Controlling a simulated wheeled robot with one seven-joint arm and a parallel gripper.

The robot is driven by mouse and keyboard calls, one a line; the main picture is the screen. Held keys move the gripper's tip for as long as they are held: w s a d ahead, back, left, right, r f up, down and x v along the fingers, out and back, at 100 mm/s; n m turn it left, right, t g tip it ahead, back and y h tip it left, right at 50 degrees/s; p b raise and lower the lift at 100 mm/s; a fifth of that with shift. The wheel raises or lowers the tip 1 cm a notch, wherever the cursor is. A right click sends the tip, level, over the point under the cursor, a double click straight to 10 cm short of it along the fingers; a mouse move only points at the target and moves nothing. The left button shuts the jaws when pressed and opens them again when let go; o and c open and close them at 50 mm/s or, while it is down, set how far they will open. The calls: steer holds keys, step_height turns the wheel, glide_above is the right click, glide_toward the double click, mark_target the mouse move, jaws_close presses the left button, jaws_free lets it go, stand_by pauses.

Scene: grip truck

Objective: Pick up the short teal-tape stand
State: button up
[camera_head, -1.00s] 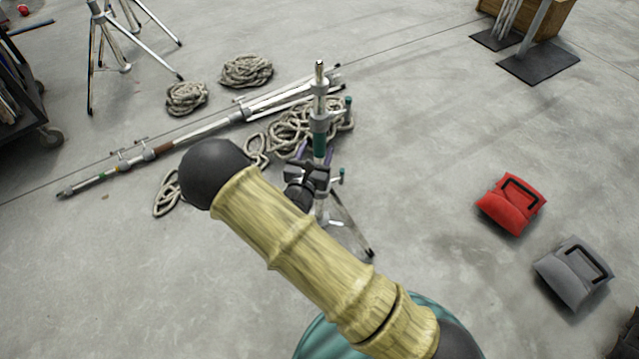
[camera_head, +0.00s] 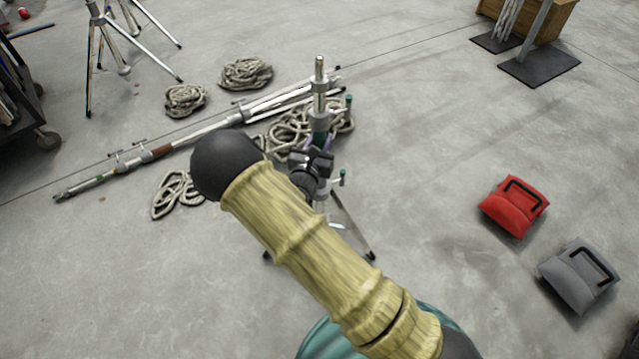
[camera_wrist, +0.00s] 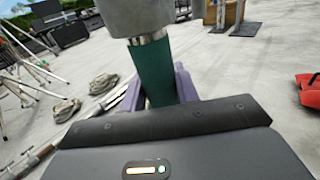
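The short stand (camera_head: 320,98) stands upright near the middle of the head view, with a metal top, a teal-taped section and splayed legs. In the wrist view its teal-taped tube (camera_wrist: 154,72) rises close in front of the palm, under a grey collar (camera_wrist: 138,16). My gripper (camera_head: 322,150) is level with the post, just below or at the tape. Its purple fingers (camera_wrist: 184,82) straddle the tube, one on each side, and look open around it. Any contact with the tube is hard to tell. My forearm and the gripper body hide part of the lower stand.
Long metal poles (camera_head: 190,136) and rope coils (camera_head: 246,72) lie on the floor behind and left. A taller tripod (camera_head: 122,66) and a dark cart (camera_head: 25,110) are at upper left. Red (camera_head: 514,206) and grey (camera_head: 578,274) sandbags lie right. Floor between is clear.

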mark_target(316, 118)
jaws_close()
steer(key=shift+w+r, duration=0.1)
steer(key=shift+r, duration=0.15)
steer(key=shift+r, duration=0.1)
steer(key=shift+r+p, duration=0.25)
steer(key=shift+p, duration=0.05)
step_height(316, 118, up, 9)
steer(key=p, duration=0.4)
steer(key=shift+r+p, duration=0.1)
steer(key=shift+p, duration=0.2)
